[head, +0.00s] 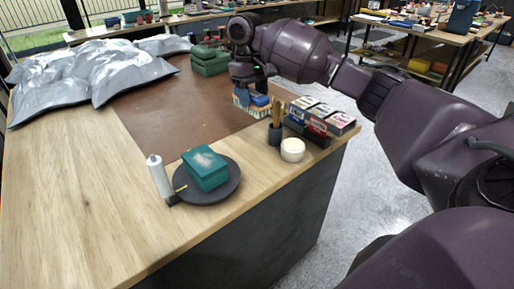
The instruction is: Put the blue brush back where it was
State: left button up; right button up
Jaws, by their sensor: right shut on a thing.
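My right gripper (250,84) reaches in from the right and points down over the far right part of the brown mat. It is shut on a blue thing (259,99), which looks like the blue brush, just below its fingers. The brush is small and partly hidden by the gripper. My left gripper is not in view.
Lettered boxes (322,117), a dark cup with wooden sticks (275,136) and a white jar (292,150) stand near the right edge. A teal box (205,168) sits on a round dark stand (225,190) beside a white bottle (160,177). The brown mat (175,115) is mostly clear.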

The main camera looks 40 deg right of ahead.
notch_tip(320, 180, down, 12)
jog(key=shift+r+b, duration=0.1)
jog(key=shift+b, duration=0.6)
notch_tip(320, 180, down, 5)
jog(key=shift+f+b, duration=0.1)
jog(key=shift+b, duration=0.35)
jog(key=o, duration=1.2)
